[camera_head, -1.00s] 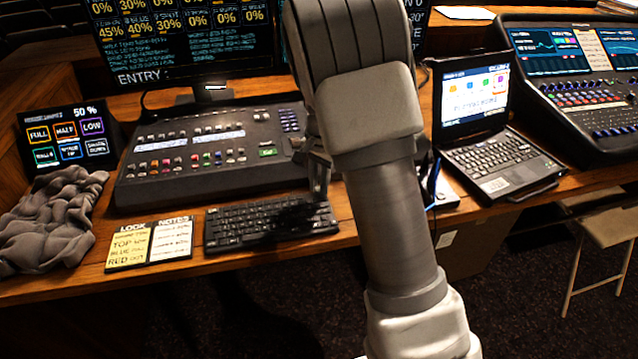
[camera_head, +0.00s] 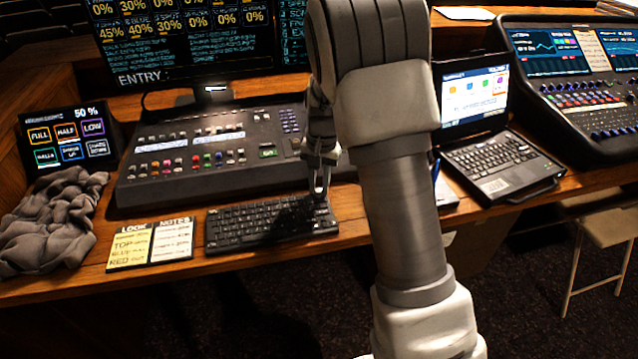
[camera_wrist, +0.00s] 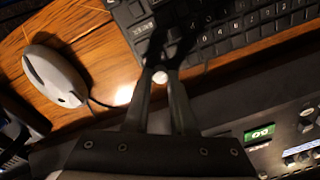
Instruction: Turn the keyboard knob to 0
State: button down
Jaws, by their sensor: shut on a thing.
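The black keyboard (camera_head: 262,224) lies on the wooden desk in front of the mixing console. My gripper (camera_head: 319,194) points down at the keyboard's back right corner in the head view. In the wrist view my gripper (camera_wrist: 160,82) has its fingertips close together around a small pale round knob (camera_wrist: 160,77) at the keyboard's edge. The keyboard (camera_wrist: 230,30) fills the top of that view, partly in shadow. The fingers hide the knob's sides, and no mark or setting on it can be read.
A white mouse (camera_wrist: 55,76) lies on the desk beside the gripper. The mixing console (camera_head: 205,158) stands close behind the keyboard. Note cards (camera_head: 150,244) and a grey cloth (camera_head: 52,220) lie to the left. A laptop (camera_head: 490,140) stands to the right.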

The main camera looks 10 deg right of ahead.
jog(key=n, duration=0.3)
jog(key=shift+n, duration=0.4)
jog(key=shift+n+p, duration=0.55)
jog(key=shift+n, duration=1.45)
jog(key=c, duration=0.7)
grip_release()
jog(key=shift+c, duration=0.2)
jog(key=shift+r, duration=0.1)
notch_tip(320, 180, up, 17)
jog(key=p, duration=0.3)
jog(key=shift+d+r, duration=0.15)
jog(key=shift+d, duration=0.15)
jog(key=shift+w, duration=0.1)
